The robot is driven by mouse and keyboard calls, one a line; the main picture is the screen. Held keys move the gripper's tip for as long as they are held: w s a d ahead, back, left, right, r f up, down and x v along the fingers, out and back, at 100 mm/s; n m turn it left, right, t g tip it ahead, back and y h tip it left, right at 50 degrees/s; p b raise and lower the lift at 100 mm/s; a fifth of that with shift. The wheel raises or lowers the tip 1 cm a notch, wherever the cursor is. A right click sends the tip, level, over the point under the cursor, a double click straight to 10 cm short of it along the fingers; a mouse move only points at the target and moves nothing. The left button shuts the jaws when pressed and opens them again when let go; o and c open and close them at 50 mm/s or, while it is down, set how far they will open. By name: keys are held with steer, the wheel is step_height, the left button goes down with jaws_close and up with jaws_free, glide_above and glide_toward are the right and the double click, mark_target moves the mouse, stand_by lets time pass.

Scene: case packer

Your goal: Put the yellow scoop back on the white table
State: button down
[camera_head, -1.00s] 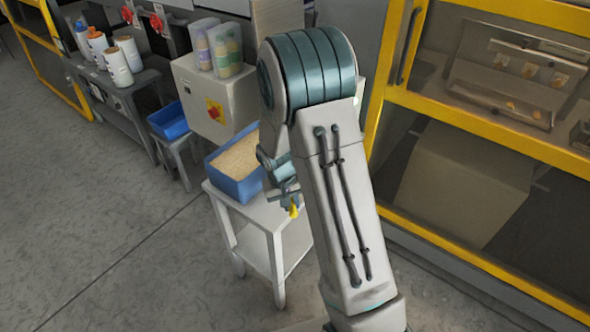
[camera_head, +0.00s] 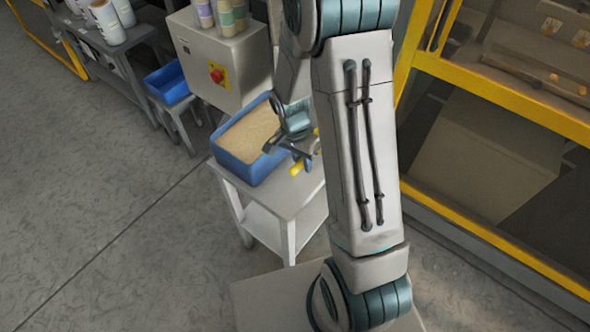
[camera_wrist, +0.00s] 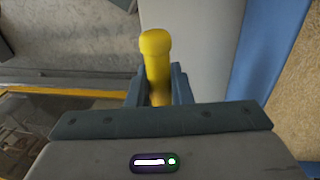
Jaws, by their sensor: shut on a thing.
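My gripper (camera_head: 304,150) is shut on the yellow scoop (camera_head: 296,168). In the wrist view the scoop's rounded yellow handle (camera_wrist: 156,48) stands up between my two fingers (camera_wrist: 158,86); its lower part is hidden by the gripper. The white table (camera_head: 287,200) stands below, with a lower shelf, and its top also shows in the wrist view (camera_wrist: 205,45). My gripper and the scoop appear over the table top, right of the blue bin. I cannot tell whether the scoop touches the table.
The blue bin (camera_head: 236,172) of tan grains sits on the table's left part, close to my gripper. A grey control box (camera_head: 215,62) stands behind. A smaller blue bin (camera_head: 168,84) is farther left. A yellow-framed machine (camera_head: 490,98) stands at right. Bare table lies right of the bin.

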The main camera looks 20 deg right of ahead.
steer(key=shift+w+a+f, duration=0.1)
steer(key=shift+a+f, duration=0.2)
steer(key=shift+a, duration=0.2)
steer(key=shift+w+a+f, duration=0.1)
steer(key=shift+a+f, duration=0.2)
steer(key=shift+a, duration=0.2)
steer(key=shift+a+f, duration=0.15)
steer(key=shift+f, duration=0.05)
steer(key=shift+f+p, duration=0.3)
steer(key=shift+f, duration=1.6)
steer(key=shift+f, duration=0.2)
steer(key=c, duration=1.3)
jaws_free()
steer(key=shift+r, duration=0.1)
